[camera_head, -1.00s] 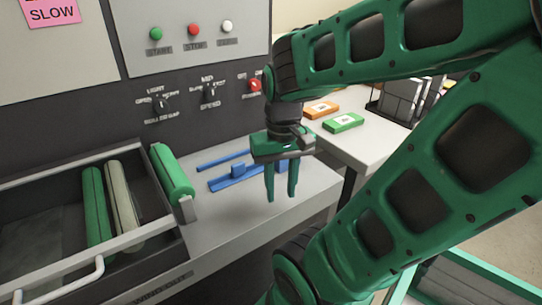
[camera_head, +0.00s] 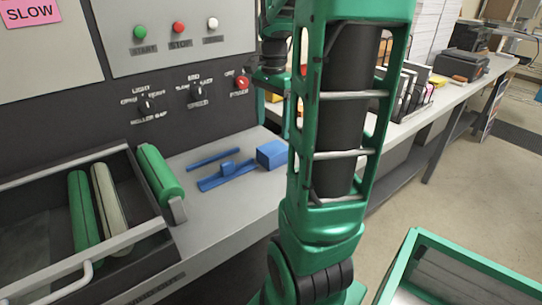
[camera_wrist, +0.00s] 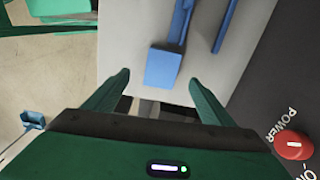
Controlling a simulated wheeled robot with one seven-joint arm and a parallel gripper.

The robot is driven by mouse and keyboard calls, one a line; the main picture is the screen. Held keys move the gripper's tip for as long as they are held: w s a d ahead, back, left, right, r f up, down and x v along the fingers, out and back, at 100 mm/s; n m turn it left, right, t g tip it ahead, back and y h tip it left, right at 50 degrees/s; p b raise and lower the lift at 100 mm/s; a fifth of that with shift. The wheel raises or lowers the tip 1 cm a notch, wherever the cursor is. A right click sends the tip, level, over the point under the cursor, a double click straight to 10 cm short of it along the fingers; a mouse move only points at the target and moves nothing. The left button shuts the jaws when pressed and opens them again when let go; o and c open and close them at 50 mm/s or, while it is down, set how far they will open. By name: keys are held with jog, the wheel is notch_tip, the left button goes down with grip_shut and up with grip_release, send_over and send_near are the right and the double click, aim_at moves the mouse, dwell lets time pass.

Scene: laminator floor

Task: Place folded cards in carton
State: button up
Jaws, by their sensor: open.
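My gripper (camera_wrist: 159,77) is open and empty in the wrist view, its two green fingers apart. A blue block (camera_wrist: 163,68) lies on the grey worktop beyond the fingertips, and it also shows in the head view (camera_head: 272,154). In the head view my arm hides most of the gripper. I cannot pick out any folded cards for certain. A green-framed bin (camera_head: 478,260) stands at the lower right. I cannot tell whether it is the carton.
The laminator panel has a red power knob (camera_wrist: 293,143). A blue guide (camera_head: 226,176) and a blue bar (camera_head: 213,160) lie on the worktop. Green rollers (camera_head: 160,174) are at the left. A side table (camera_head: 428,118) holds a black rack and paper stacks.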

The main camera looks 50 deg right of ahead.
aim_at(273, 148)
jog(key=shift+w+d+f+m, duration=0.1)
jog(key=shift+w+d+m, duration=0.2)
jog(key=shift+d, duration=0.15)
notch_tip(273, 148, down, 11)
jog(key=shift+s+r, duration=0.1)
jog(key=shift+r, duration=0.1)
jog(key=c, duration=1.4)
jog(key=shift+r, duration=0.1)
jog(key=shift+c, duration=0.2)
jog(key=shift+r, duration=0.55)
jog(key=r, duration=0.2)
jog(key=a+r, duration=0.1)
jog(key=shift+s+a+r, duration=0.1)
jog(key=shift+r, duration=0.25)
jog(key=s+a+r, duration=0.3)
jog(key=a+r, duration=0.3)
jog(key=a, duration=0.4)
